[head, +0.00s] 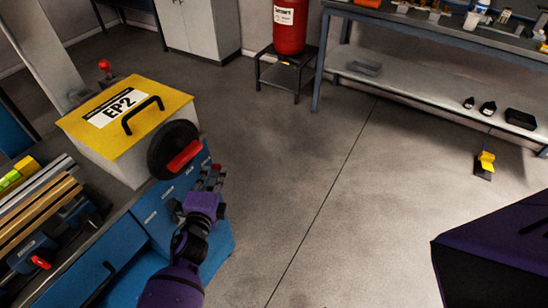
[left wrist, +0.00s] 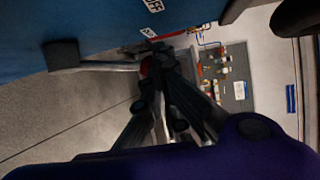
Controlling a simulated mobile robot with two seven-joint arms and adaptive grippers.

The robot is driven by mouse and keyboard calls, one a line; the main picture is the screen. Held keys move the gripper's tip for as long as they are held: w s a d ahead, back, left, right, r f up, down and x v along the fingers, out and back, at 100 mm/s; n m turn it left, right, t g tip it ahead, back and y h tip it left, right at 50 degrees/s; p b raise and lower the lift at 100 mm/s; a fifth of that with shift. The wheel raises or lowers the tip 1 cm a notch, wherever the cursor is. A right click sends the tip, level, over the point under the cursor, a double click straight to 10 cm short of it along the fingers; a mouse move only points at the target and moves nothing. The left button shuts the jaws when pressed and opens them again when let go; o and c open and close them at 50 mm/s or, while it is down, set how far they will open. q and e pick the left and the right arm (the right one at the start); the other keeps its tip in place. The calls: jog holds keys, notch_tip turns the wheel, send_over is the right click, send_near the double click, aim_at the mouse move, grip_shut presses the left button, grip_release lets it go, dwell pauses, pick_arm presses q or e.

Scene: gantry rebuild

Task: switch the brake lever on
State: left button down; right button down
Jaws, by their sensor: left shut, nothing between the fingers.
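My left gripper (head: 213,178) is shut and empty, in front of the blue cabinet (head: 155,216) just below the black wheel. In the left wrist view, the gripper's dark fingers (left wrist: 165,62) are together beside a grey metal bar (left wrist: 110,66) with a dark block at one end. A small red part, perhaps the brake lever's knob, shows at the bar's other end, partly behind the fingers. I cannot tell whether they touch. A white label reading OFF (left wrist: 152,5) is on the blue panel above. The lever's setting cannot be told. My right gripper is out of view.
A black wheel with a red grip (head: 183,157) stands beside the yellow-topped EP2 box (head: 135,110). A red-knobbed stick (head: 104,67) is behind the box. Bars lie on the bench at left.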

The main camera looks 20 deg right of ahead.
pick_arm(q)
jog(key=shift+w+d+g+p, duration=0.3)
jog(key=shift+w+d+p, duration=0.05)
jog(key=shift+w+d, duration=0.15)
jog(key=shift+d+f, duration=0.2)
jog(key=shift+w+d+f+b, duration=0.3)
jog(key=shift+w+d+f, duration=0.1)
jog(key=shift+d, duration=0.15)
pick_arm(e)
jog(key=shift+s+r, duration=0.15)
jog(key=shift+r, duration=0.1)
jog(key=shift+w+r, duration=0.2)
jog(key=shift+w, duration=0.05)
pick_arm(q)
jog(key=shift+r, duration=0.15)
